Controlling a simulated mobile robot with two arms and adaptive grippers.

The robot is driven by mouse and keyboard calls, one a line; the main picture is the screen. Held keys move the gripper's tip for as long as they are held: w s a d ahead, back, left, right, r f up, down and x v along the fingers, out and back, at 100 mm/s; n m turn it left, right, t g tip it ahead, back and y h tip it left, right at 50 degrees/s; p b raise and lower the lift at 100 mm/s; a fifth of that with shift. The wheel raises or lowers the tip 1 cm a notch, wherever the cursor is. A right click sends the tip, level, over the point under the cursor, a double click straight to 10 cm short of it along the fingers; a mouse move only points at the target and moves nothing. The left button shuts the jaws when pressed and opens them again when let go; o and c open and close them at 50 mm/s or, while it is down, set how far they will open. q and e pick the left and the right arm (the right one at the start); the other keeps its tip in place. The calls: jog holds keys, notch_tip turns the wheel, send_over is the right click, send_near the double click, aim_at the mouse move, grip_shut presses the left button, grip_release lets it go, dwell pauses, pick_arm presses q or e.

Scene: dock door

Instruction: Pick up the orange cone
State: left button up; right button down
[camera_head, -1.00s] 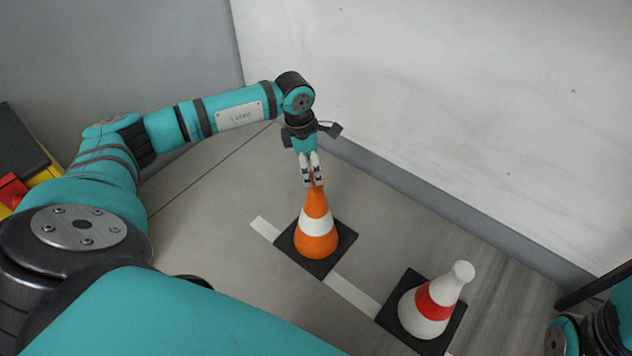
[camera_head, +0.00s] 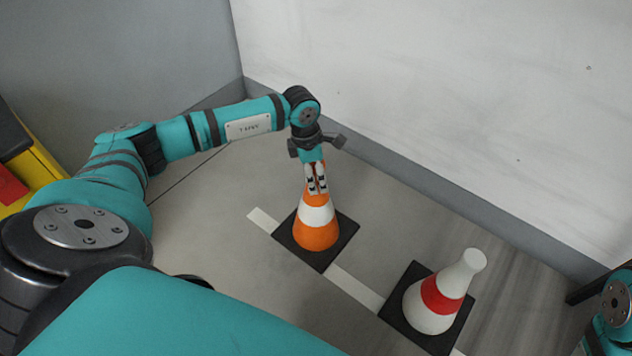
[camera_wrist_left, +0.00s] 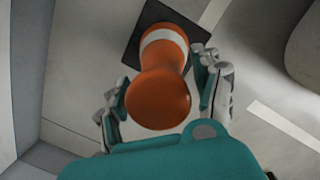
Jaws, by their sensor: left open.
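The orange cone (camera_head: 316,236) with a white band stands upright on its black square base, on the floor in the middle of the head view. My left gripper (camera_head: 317,180) has come down from above around the cone's top. In the left wrist view, the cone's round orange top (camera_wrist_left: 158,98) lies between the two open fingers of the left gripper (camera_wrist_left: 163,100). A gap shows beside the right finger; whether the left finger touches the cone is hard to tell. In the head view the fingers hide part of the cone's upper end.
A white cone with a red band (camera_head: 440,293) stands on a black base to the right. A white floor stripe (camera_head: 354,288) runs between the cones. A pale wall (camera_head: 440,110) rises behind. Part of my right arm shows at the right edge; its gripper is out of view.

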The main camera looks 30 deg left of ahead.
pick_arm(q)
jog(key=shift+c, duration=0.5)
grip_shut()
jog(key=shift+r, duration=0.1)
